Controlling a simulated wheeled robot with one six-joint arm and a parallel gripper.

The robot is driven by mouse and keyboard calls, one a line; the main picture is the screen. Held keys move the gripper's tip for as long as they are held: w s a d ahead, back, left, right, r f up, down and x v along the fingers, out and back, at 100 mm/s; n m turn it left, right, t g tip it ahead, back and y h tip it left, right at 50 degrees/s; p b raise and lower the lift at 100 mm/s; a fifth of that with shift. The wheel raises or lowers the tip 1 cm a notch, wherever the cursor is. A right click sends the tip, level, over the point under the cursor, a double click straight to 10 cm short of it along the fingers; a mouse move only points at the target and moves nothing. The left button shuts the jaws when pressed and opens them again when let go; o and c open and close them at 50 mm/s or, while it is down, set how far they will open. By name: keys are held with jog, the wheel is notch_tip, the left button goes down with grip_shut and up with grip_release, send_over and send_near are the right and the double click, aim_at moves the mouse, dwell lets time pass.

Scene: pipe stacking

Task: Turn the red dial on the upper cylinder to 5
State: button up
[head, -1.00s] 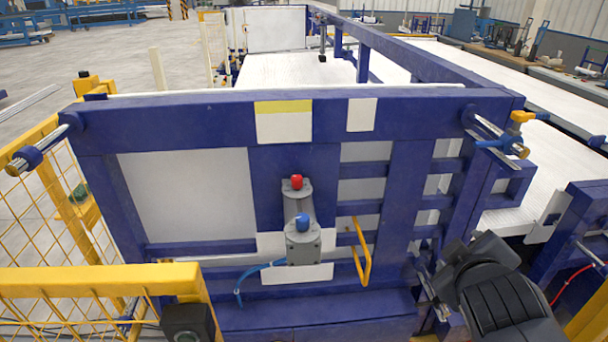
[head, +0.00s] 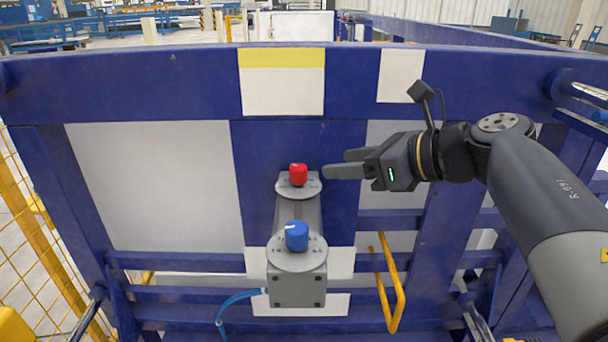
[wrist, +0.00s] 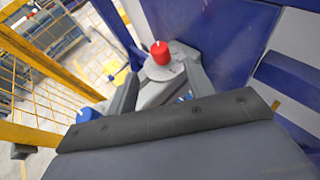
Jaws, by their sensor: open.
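The red dial (head: 298,174) sits on a grey round plate at the top of the upper cylinder (head: 298,208), mounted on the blue frame. A blue dial (head: 297,235) sits on the wider grey housing (head: 297,285) below it. My gripper (head: 335,164) is open and empty, just right of the red dial, with its fingers pointing left toward it. A small gap separates the fingertips from the dial. In the wrist view the red dial (wrist: 160,53) stands ahead, roughly between the fingers (wrist: 157,85). The blue dial (wrist: 88,115) shows at lower left, partly hidden. The dial's numbers are not readable.
A blue frame beam (head: 170,85) with white panels stands behind the dials. A yellow handle (head: 388,285) projects at lower right of the housing, below my arm. A blue hose (head: 232,303) runs from the housing's left. Yellow mesh fencing (head: 40,240) is at far left.

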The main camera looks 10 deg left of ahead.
aim_at(304, 169)
jog(key=x, duration=1.1)
jog(key=shift+s+d+f, duration=0.1)
jog(key=shift+s, duration=0.05)
jog(key=shift+c, duration=0.3)
jog(key=c, duration=0.9)
